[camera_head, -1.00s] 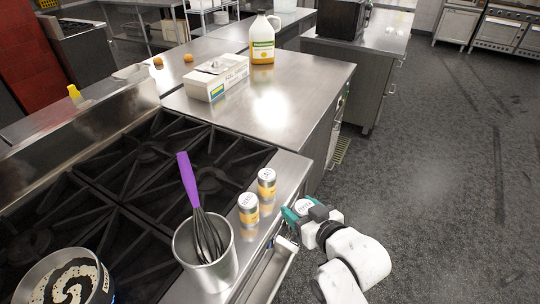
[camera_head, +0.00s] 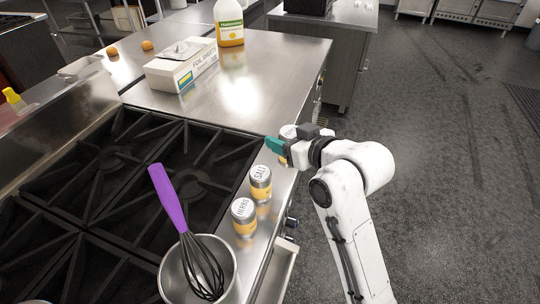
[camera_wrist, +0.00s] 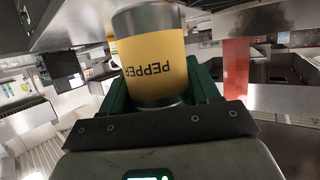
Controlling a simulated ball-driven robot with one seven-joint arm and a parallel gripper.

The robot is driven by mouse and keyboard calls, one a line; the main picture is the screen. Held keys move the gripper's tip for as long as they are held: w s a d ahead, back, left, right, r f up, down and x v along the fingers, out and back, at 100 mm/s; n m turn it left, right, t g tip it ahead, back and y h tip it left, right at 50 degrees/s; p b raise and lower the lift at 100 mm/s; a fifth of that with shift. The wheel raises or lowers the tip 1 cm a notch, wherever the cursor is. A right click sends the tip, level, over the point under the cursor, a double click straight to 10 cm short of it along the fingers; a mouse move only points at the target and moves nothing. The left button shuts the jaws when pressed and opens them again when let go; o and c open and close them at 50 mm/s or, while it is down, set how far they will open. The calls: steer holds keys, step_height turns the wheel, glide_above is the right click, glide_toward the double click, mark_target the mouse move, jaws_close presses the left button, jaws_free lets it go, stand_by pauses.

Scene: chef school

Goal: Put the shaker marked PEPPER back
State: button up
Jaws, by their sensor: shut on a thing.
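My gripper (camera_head: 283,147) is shut on the PEPPER shaker (camera_head: 287,131), at the right edge of the stove's steel front ledge (camera_head: 262,208). In the wrist view the PEPPER shaker (camera_wrist: 157,55) fills the space between the teal fingers, its yellow label reading upside down. In the head view the fingers partly hide it, and I cannot tell whether its base touches the ledge. The SALT shaker (camera_head: 260,184) and the HERBS shaker (camera_head: 243,217) stand upright on the ledge, in a row nearer the camera than the PEPPER shaker.
A metal pot (camera_head: 172,281) with a purple-handled whisk (camera_head: 168,198) stands near the HERBS shaker. Black burner grates (camera_head: 110,160) lie to the left. A foil box (camera_head: 181,66) and a yellow jug (camera_head: 229,24) stand on the steel counter (camera_head: 265,75) behind. The counter's middle is clear.

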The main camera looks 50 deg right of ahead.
steer(key=w+d+f, duration=0.1)
steer(key=w+f, duration=0.1)
steer(key=w+d+f, duration=0.1)
steer(key=w+f, duration=0.1)
steer(key=w+d+f, duration=0.1)
steer(key=w+f, duration=0.2)
steer(key=shift+w+d+p, duration=0.1)
steer(key=shift+p, duration=0.2)
steer(key=shift+f+p, duration=0.35)
steer(key=shift+f, duration=1.15)
steer(key=shift+f, duration=0.1)
steer(key=o, duration=1.2)
steer(key=shift+c, duration=0.2)
steer(key=b+v, duration=0.1)
steer(key=v, duration=1.1)
